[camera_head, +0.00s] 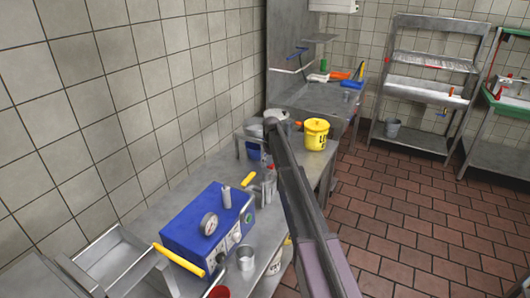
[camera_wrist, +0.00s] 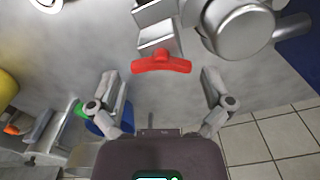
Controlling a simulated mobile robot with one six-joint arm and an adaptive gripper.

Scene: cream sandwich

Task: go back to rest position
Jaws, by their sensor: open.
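My gripper (camera_wrist: 160,78) is open in the wrist view, with its two fingers spread apart and nothing between them. A red handle (camera_wrist: 161,65) on a small metal box lies beyond the fingers, apart from them. In the head view my dark arm reaches from the lower right up over the steel counter (camera_head: 165,185). The gripper's fingers cannot be made out clearly there.
A blue machine (camera_head: 195,225) with a gauge and yellow handles stands on the counter, near a metal cup (camera_head: 246,258). A yellow bucket (camera_head: 316,134) stands beyond my arm. A tiled wall borders the left; red floor (camera_head: 420,220) is clear at right.

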